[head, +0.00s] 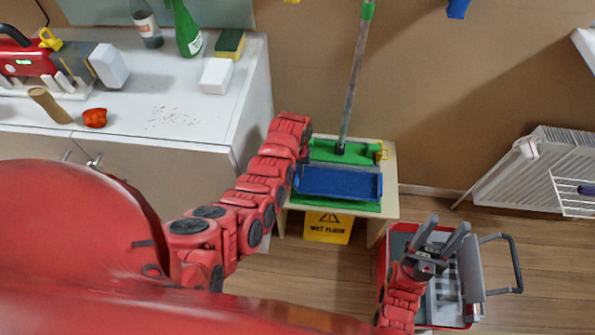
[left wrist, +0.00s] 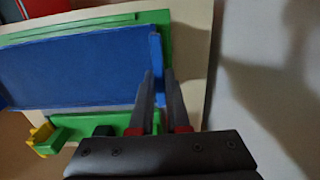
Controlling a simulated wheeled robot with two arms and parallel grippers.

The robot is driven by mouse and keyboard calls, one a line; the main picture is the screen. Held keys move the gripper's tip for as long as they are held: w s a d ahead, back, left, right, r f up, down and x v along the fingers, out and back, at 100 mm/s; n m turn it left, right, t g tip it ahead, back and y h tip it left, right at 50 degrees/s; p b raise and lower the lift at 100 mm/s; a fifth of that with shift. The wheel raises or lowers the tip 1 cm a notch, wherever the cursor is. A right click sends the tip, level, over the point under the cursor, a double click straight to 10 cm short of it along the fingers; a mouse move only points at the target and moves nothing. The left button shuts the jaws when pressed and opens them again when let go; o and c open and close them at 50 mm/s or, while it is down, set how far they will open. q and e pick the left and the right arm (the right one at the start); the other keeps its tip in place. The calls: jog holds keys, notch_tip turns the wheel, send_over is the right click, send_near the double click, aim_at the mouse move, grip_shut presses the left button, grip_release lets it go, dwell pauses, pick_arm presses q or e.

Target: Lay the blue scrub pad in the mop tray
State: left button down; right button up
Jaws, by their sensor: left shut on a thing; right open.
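The blue scrub pad (head: 338,182) is a flat blue slab with upturned ends, over the front part of the green mop tray (head: 343,205). The pad fills much of the left wrist view (left wrist: 75,70), with green tray (left wrist: 120,122) showing along its sides. My left gripper (left wrist: 158,75) is shut on the pad's upturned end. In the head view my left arm hides most of that gripper. I cannot tell whether the pad touches the tray floor. My right gripper (head: 448,230) is open and empty, above a red cart.
A mop (head: 355,75) stands at the back of the tray, on a low wooden stand (head: 390,190) with a yellow wet-floor sign (head: 327,228). A white counter (head: 245,95) is at left, the red cart (head: 455,318) at right front, and a white rack (head: 535,170) farther right.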

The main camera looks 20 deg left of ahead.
pick_arm(q)
jog(key=shift+f, duration=0.1)
dwell(0.6)
jog(key=shift+f+b, duration=1.15)
jog(key=shift+f, duration=0.45)
jog(key=shift+f+b, duration=0.6)
jog(key=shift+f, duration=0.2)
dwell(0.6)
jog(key=c, duration=0.8)
grip_release()
